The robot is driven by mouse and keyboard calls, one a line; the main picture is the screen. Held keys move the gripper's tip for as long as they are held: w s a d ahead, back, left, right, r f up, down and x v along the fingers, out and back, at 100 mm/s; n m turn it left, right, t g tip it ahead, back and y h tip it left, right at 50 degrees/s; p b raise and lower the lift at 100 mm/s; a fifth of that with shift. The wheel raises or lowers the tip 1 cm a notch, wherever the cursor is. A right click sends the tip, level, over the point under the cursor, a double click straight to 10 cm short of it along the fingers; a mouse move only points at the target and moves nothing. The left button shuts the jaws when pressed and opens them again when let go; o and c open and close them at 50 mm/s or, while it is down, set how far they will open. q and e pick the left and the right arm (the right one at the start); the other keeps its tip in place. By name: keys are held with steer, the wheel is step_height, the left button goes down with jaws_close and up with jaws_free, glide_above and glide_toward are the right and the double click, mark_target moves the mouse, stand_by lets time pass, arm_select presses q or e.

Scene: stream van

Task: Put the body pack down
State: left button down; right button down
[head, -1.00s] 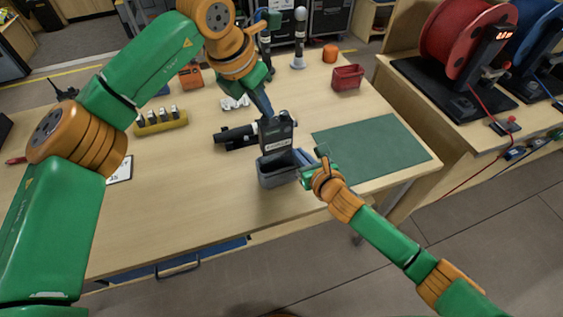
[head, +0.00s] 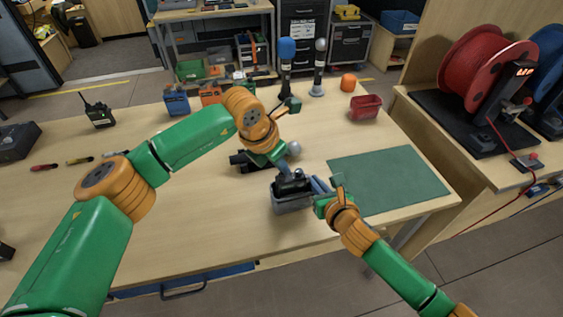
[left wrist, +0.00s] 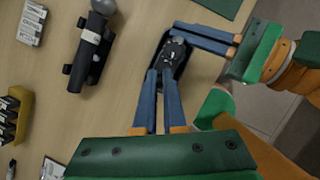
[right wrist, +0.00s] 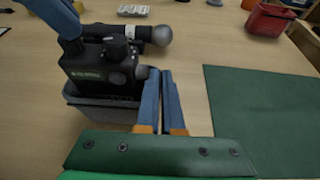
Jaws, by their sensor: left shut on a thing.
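The body pack (right wrist: 105,65), a black box with a knob on top and a small label, is upright in the mouth of the grey bin (head: 292,205). Its lower part is hidden by the bin wall. My left gripper (left wrist: 168,75) is shut on the pack's top from above; the pack also shows in the head view (head: 290,183). The bin's wall shows in the right wrist view (right wrist: 100,112). My right gripper (right wrist: 162,75) is shut and empty, close beside the bin's right side. I cannot tell whether it touches the bin.
A handheld microphone (left wrist: 90,45) lies on the table just behind the bin. A green mat (head: 390,180) lies to the right, with a red bin (head: 366,107) behind it. A radio (head: 98,113) stands at the left. The table in front of the bin is clear.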

arm_select(q)
steer(key=c, duration=1)
jaws_free()
steer(key=shift+f, duration=0.1)
steer(key=v, duration=1.3)
steer(key=shift+w, duration=0.2)
steer(key=shift+d, duration=0.1)
arm_select(e)
steer(key=c, duration=1)
jaws_free()
